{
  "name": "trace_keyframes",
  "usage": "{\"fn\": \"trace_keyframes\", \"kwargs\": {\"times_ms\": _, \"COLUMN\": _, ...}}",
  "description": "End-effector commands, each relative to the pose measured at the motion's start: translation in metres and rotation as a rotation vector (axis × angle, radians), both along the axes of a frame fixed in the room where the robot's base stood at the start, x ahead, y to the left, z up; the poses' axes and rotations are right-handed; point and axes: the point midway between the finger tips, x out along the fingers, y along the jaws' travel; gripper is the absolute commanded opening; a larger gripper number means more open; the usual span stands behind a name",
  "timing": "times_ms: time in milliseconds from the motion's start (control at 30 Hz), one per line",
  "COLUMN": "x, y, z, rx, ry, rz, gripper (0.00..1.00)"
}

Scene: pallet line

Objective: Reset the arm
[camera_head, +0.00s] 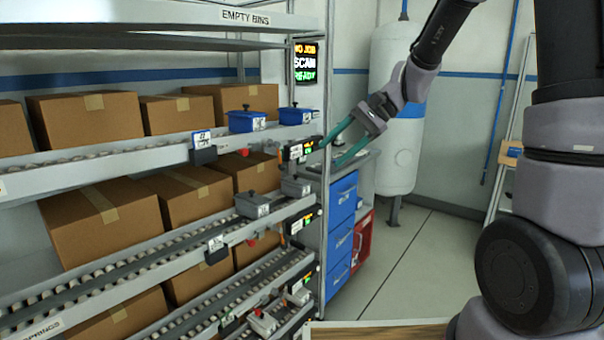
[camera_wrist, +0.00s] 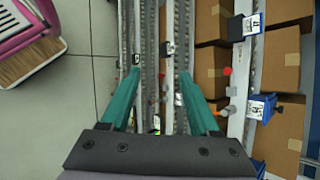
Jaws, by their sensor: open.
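My gripper (camera_head: 344,148) is in the upper middle of the head view, at the end of my raised arm. Its two teal fingers are spread apart with nothing between them. They point left toward the right end of the shelf rack (camera_head: 150,158). In the wrist view my gripper (camera_wrist: 152,88) shows both fingers apart, with the rack's roller lanes beyond and below them. Whether the fingertips touch anything cannot be made out, but they look clear of the rack.
Cardboard boxes (camera_head: 88,118) and small blue bins (camera_head: 247,121) stand on the rack. A blue drawer cabinet (camera_head: 341,225) and a white tank (camera_head: 397,160) are behind my gripper. A wooden-topped surface (camera_head: 375,331) lies at the bottom.

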Motion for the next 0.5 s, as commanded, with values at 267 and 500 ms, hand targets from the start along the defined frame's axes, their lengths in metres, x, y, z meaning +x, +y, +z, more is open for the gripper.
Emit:
{"fn": "trace_keyframes", "kwargs": {"times_ms": 267, "x": -0.065, "y": -0.065, "z": 0.06, "rx": -0.256, "ry": -0.28, "rz": 0.039, "gripper": 0.62}}
{"fn": "trace_keyframes", "kwargs": {"times_ms": 500, "x": -0.117, "y": -0.12, "z": 0.091, "rx": -0.484, "ry": -0.517, "rz": 0.023, "gripper": 0.62}}
